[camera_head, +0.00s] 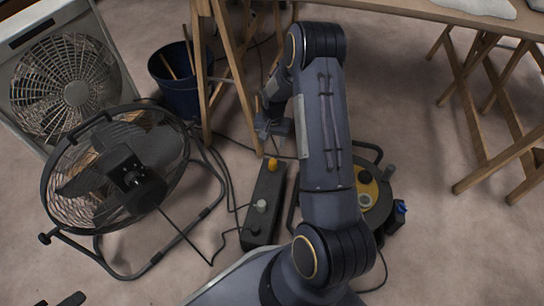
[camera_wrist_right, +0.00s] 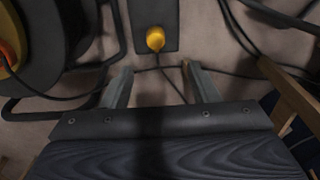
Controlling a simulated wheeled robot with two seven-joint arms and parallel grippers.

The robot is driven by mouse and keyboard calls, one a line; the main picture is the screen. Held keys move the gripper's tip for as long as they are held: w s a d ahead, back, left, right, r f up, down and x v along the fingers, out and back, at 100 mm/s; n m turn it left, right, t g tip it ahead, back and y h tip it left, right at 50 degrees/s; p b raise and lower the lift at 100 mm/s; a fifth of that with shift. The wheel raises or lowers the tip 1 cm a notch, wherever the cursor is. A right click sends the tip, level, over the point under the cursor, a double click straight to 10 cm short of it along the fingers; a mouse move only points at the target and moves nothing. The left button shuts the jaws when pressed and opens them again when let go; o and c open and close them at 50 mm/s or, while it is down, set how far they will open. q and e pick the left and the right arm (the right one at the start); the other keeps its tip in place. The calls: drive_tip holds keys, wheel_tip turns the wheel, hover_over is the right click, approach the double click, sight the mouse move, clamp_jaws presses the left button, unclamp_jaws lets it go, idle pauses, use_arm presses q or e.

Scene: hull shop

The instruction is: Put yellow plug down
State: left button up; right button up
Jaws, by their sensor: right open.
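The yellow plug (camera_head: 272,164) sits at the far end of a dark power strip (camera_head: 265,190) on the floor. In the right wrist view the yellow plug (camera_wrist_right: 155,38) stands on the strip's end (camera_wrist_right: 142,14), just beyond my fingertips. My right gripper (camera_head: 273,128) is open near that end of the strip. Its two fingers, in the right wrist view (camera_wrist_right: 157,75), are apart with nothing between them, and the plug is clear of both. My left gripper cannot be made out.
A grey plug (camera_head: 261,205) and a dark one are on the same strip. A cable reel (camera_head: 370,195) lies right of it, partly behind my arm. A floor fan (camera_head: 125,170), a blue bucket (camera_head: 180,85) and wooden trestle legs (camera_head: 225,70) stand around. Cables cross the floor.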

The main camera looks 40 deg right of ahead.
drive_tip(key=s+a+r+n+t+y, duration=0.1)
drive_tip(key=s+a+r, duration=0.2)
drive_tip(key=r, duration=0.5)
drive_tip(key=s+a+r+n+t, duration=0.1)
drive_tip(key=s+a+r, duration=0.15)
drive_tip(key=r, duration=0.55)
drive_tip(key=s+a+r+n+t+y, duration=0.1)
drive_tip(key=s+a+r, duration=0.25)
drive_tip(key=r, duration=0.45)
drive_tip(key=s+a+r+n+t, duration=0.1)
drive_tip(key=s+a+r+n, duration=0.1)
drive_tip(key=s+a, duration=0.3)
drive_tip(key=s+a+r+n+t+y, duration=0.1)
drive_tip(key=s+a, duration=0.4)
drive_tip(key=s, duration=0.5)
drive_tip(key=shift+s+a+r+n+y, duration=0.2)
drive_tip(key=shift+r+n+y, duration=0.1)
drive_tip(key=shift+r+n, duration=0.75)
drive_tip(key=shift+w+f, duration=0.1)
